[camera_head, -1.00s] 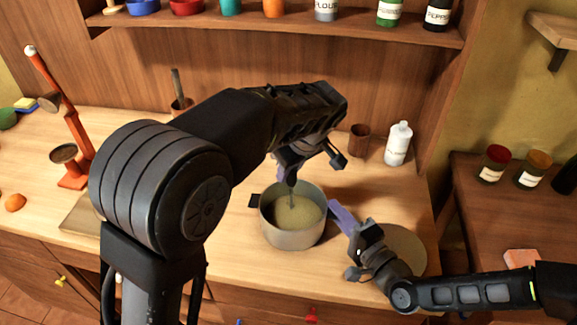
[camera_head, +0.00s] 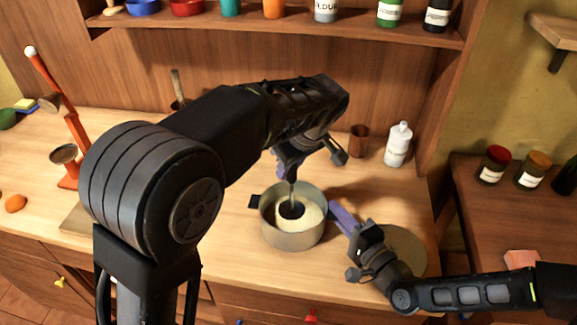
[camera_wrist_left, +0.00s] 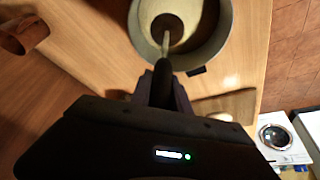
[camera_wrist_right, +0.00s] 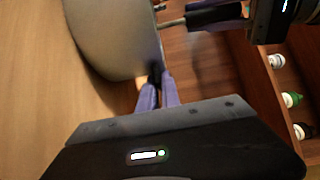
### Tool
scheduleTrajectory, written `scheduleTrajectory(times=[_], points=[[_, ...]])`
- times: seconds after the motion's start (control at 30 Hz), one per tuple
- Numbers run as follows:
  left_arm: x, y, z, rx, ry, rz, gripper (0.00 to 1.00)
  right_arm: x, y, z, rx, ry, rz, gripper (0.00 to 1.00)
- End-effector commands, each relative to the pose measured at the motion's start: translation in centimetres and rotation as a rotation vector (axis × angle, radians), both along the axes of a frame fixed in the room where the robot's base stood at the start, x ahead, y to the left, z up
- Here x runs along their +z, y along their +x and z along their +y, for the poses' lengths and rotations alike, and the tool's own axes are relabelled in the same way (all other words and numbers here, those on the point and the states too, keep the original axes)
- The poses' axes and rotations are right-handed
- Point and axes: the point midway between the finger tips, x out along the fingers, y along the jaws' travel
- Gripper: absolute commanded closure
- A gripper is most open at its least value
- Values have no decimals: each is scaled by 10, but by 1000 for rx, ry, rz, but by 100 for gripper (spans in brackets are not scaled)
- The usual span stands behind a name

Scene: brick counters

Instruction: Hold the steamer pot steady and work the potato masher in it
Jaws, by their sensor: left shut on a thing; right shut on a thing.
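The steamer pot (camera_head: 292,241) is a round grey metal pot standing upright on the wooden counter, with pale yellow mash (camera_head: 310,214) inside. My left gripper (camera_head: 289,172) is above the pot, shut on the potato masher's handle; the masher's thin shaft (camera_head: 293,194) goes down into the pot. In the left wrist view, the shaft ends at a dark round head (camera_wrist_left: 167,30) inside the pot. My right gripper (camera_head: 339,213) is at the pot's right side, shut on its dark side handle; the right wrist view shows this handle (camera_wrist_right: 154,76) between the purple fingers.
A white bottle (camera_head: 398,146) and a brown cup (camera_head: 359,141) stand behind the pot to the right. A round board (camera_head: 408,243) lies right of my right gripper. A red stand (camera_head: 69,169) is at the left. A shelf with jars (camera_head: 325,10) runs above.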

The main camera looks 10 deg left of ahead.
Motion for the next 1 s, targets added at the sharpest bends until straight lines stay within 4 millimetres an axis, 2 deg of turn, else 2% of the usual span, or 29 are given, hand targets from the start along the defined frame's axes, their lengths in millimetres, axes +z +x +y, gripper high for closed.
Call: scheduleTrajectory(times=[0.4,1.0], points=[[0,-26,-10,0,-1,-1,100,-2,0,-1,-1,-3,6,100],[-1,-26,-11,0,-1,-1,100,-2,0,-1,-1,-3,6,100]])
